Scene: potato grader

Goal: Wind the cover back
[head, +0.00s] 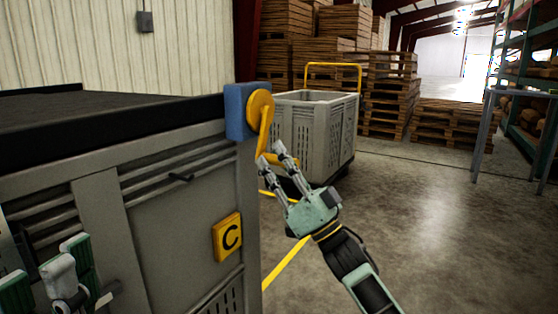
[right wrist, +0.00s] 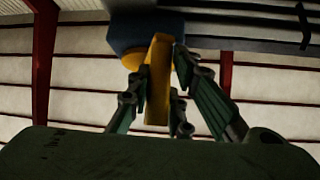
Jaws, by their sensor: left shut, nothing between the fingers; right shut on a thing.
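A black cover (head: 110,108) lies over the top of the large grey bin (head: 180,200) at the left. A blue housing (head: 236,112) sits at the bin's upper corner, with a yellow crank (head: 261,106) on its side. The crank's arm hangs down from the round hub. My right gripper (head: 272,160) is shut on the crank's lower end. In the right wrist view the yellow crank (right wrist: 158,85) stands between the fingers, below the blue housing (right wrist: 145,30). My left gripper (head: 72,275) is shut and empty at the lower left, in front of the bin's side.
A grey crate cart (head: 312,135) with a yellow handle stands behind the crank. Wooden pallets (head: 390,95) are stacked at the back, and a metal table (head: 480,135) stands at the right. The floor at the right is clear.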

